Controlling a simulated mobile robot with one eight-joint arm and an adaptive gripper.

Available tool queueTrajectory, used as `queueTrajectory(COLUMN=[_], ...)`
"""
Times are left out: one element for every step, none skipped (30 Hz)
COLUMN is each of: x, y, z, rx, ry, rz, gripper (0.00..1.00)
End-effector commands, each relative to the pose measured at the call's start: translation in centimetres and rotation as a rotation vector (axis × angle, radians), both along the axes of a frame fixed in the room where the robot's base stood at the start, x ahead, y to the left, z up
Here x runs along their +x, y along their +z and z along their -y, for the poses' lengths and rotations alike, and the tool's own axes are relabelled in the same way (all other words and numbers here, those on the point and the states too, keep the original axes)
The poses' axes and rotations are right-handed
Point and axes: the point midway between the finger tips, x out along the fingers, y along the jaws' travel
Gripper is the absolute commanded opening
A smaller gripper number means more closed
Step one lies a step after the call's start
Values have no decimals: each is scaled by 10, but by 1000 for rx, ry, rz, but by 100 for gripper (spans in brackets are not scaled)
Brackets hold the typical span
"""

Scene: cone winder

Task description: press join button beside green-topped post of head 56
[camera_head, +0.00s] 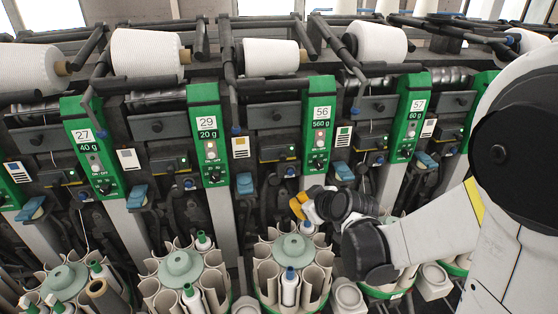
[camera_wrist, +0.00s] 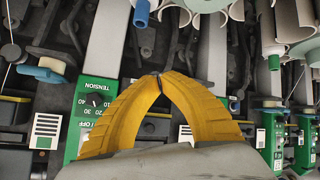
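The green-topped post of head 56 (camera_head: 318,125) stands right of centre in the head view, with a white "56" plate, a "560g" label and a dark dial. To its left are a dark module (camera_head: 277,153) with a small lit spot and a small blue round part (camera_head: 290,172) below it. I cannot tell for certain which part is the join button. My gripper (camera_head: 298,208), with yellow fingers, is below these parts, just above a bobbin magazine. In the wrist view the fingertips (camera_wrist: 159,77) meet with nothing between them. An upside-down green panel with a tension dial (camera_wrist: 97,100) shows to their left.
Similar posts numbered 27 (camera_head: 86,135), 29 (camera_head: 207,124) and 57 (camera_head: 411,113) stand alongside. Blue levers (camera_head: 245,183) (camera_head: 343,171) jut out between posts. The bobbin magazine (camera_head: 267,284) stands below my gripper, and white yarn cones (camera_head: 271,57) sit above.

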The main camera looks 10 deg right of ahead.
Motion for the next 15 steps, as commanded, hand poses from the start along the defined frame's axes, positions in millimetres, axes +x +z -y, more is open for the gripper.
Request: queueTrajectory(x=[4,6,8,9,9,10,10,10,10,10,10,10,10,10,10], y=[-5,-8,-10,-11,-12,-12,-13,-13,-13,-13,-13,-13,-13,-13,-12], z=[1,2,2,2,2,2,2,3,2,2,2,2,2,2,2], rx=[-5,-9,-12,-16,-17,-19,-18,-19,-19,-19,-19,-19,-19,-19,-19], ry=[6,10,14,17,18,20,20,21,20,20,21,21,21,21,21], rz=[10,14,20,23,26,28,29,29,31,30,29,29,29,29,29], gripper=[0,0,0,0,0,0,0,0,0,0,0,0,0,0,0])
